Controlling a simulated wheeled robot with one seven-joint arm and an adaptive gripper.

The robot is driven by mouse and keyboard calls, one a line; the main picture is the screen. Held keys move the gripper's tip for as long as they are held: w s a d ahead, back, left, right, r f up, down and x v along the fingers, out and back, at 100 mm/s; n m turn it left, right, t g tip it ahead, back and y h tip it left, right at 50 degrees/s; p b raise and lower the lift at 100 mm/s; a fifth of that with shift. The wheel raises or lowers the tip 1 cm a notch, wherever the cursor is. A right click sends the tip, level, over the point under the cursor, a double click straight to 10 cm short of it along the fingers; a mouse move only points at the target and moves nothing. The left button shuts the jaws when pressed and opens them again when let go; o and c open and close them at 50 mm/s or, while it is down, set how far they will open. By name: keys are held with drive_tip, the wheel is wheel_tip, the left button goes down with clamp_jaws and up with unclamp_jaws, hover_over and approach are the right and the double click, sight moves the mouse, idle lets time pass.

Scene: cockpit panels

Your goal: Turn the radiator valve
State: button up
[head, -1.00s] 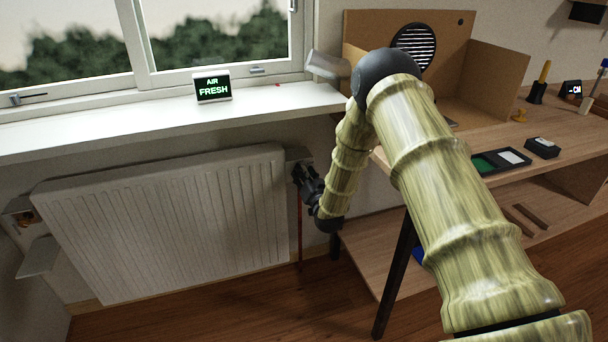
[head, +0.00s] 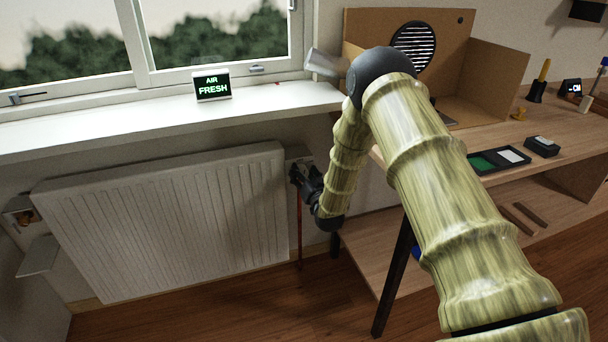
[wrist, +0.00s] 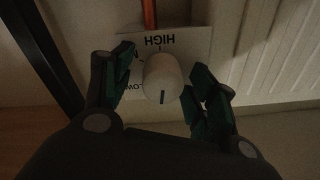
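The radiator valve is a round pale knob (wrist: 162,78) in front of a white plate (wrist: 195,45) marked HIGH and LOW, both upside down in the wrist view. A dark mark on the knob's face points to the bottom of that view. My gripper (wrist: 160,84) has its green-tipped fingers on either side of the knob. A gap shows on the right; the left fingertip is close to the knob, and I cannot tell whether it touches. In the head view my gripper (head: 303,178) is at the radiator's right end and hides the knob.
The white radiator (head: 170,220) hangs under the windowsill (head: 130,128), which carries an AIR FRESH display (head: 212,86). A copper-coloured pipe (head: 299,230) runs down beside my gripper. A wooden workbench (head: 470,140) with a lower shelf stands to the right.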

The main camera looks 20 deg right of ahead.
drive_tip(key=s, duration=1.2)
drive_tip(key=shift+d+f, duration=0.25)
drive_tip(key=shift+d, duration=0.05)
drive_tip(key=w+n+b, duration=0.1)
drive_tip(key=w+b, duration=0.1)
drive_tip(key=w, duration=0.2)
drive_tip(key=w+n+b, duration=0.2)
drive_tip(key=w, duration=0.2)
drive_tip(key=w+n+b, duration=0.2)
drive_tip(key=w, duration=0.2)
drive_tip(key=shift+a+r+g, duration=0.1)
drive_tip(key=shift+a+g, duration=0.2)
drive_tip(key=shift+a, duration=0.05)
idle(0.4)
